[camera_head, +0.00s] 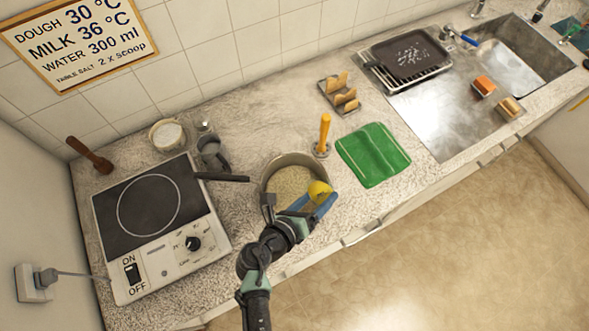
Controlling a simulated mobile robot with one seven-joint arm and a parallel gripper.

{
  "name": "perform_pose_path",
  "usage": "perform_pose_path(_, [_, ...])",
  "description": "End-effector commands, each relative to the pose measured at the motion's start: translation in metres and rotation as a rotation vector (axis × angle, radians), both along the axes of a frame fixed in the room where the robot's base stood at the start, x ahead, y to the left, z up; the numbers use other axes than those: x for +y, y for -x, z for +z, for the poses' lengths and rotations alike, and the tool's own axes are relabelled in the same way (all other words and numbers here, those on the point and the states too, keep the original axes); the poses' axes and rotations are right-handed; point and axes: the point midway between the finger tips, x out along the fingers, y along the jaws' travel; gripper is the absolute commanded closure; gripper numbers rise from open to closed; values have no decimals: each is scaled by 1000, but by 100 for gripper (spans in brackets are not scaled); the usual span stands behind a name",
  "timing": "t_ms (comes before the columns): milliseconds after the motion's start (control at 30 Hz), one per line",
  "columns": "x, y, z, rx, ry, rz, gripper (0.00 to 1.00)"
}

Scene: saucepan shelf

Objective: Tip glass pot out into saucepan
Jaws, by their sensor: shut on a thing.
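The saucepan (268,172) is a round metal pan on the counter with a dark handle (221,177) pointing left. Its inside looks pale and speckled. My gripper (301,208) is at the saucepan's near right rim and is shut on a small bluish thing, which seems to be the glass pot (327,207). Something yellow and rounded (319,190) shows at its upper side, over the pan's right edge. The pot looks tilted, but my gripper hides much of it. I cannot tell whether anything is leaving it.
A hotplate (148,203) with a knob and switch stands left. A grey jug-like vessel (211,153) and a white-filled bowl (168,134) are behind. A yellow-handled tool (324,133), green cloth (372,155) and toast rack (341,93) stand right, before the sink (510,64).

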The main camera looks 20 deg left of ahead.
Motion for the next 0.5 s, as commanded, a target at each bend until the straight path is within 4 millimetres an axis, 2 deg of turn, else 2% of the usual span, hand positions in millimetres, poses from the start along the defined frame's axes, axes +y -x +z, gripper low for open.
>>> perform_pose_path(500, [3, -1, 4, 15, 68, 0, 88])
